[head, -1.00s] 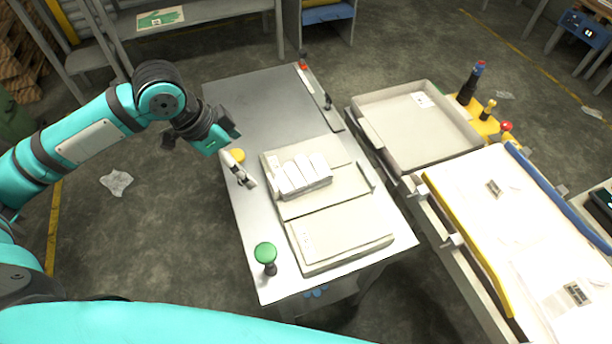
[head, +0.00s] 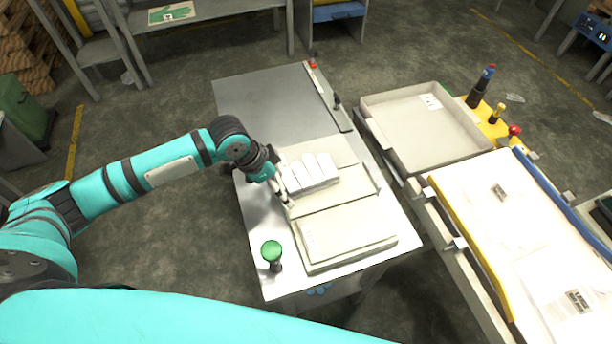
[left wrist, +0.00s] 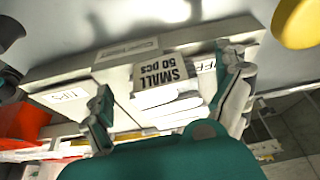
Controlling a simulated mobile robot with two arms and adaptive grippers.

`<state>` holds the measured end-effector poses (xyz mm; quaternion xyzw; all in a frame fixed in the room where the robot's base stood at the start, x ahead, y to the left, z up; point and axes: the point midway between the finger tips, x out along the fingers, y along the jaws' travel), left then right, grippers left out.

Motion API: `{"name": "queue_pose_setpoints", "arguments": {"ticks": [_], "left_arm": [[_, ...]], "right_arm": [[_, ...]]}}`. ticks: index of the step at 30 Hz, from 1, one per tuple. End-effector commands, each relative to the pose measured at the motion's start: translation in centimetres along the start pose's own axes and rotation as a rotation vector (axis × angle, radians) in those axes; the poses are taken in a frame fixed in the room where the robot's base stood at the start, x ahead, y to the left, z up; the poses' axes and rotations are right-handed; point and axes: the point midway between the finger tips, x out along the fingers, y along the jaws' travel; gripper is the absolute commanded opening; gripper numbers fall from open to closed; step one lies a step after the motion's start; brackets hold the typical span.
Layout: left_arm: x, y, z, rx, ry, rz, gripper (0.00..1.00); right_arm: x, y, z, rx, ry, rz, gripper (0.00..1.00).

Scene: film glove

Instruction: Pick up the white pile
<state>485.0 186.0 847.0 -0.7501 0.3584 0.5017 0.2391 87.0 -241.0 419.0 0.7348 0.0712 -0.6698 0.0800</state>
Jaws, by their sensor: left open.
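The white pile (head: 312,172), several white bundles side by side, lies on a pale tray (head: 350,188) on the metal table. In the left wrist view the pile (left wrist: 160,100) shows a tan label reading "SMALL 50 pcs". My left gripper (head: 284,198) is at the pile's left front side. In the left wrist view its two fingers stand apart, one on each side of the pile (left wrist: 168,98); I cannot tell whether they touch it. My right gripper is not in view.
A flat pale box (head: 345,235) lies in front of the pile, with a green knob (head: 271,252) to its left. A yellow knob (left wrist: 298,22) is at the wrist view's upper right.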

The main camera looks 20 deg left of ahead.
Motion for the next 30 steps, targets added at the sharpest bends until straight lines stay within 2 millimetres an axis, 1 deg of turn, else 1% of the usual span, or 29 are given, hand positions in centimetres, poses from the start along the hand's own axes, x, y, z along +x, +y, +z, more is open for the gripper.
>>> {"name": "queue_pose_setpoints", "arguments": {"ticks": [3,8,13,21,24,30], "left_arm": [[0.4,0.0,0.1,0.0,-0.001,-0.001,1.0],[0.3,0.0,0.1,0.0,-0.001,-0.001,1.0],[0.3,0.0,0.1,0.0,-0.001,-0.001,0.78],[0.3,0.0,0.0,0.0,-0.001,-0.001,0.42],[0.3,0.0,0.0,0.0,-0.001,-0.001,0.31],[0.3,0.0,0.0,0.0,0.0,-0.001,0.31]], "right_arm": [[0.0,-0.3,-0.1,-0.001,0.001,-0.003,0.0],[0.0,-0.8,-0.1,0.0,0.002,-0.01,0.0],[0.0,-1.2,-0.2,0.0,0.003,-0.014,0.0],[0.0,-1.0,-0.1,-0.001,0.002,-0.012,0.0],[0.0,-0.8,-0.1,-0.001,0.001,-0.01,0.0],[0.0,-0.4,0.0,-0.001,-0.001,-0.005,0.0]]}}
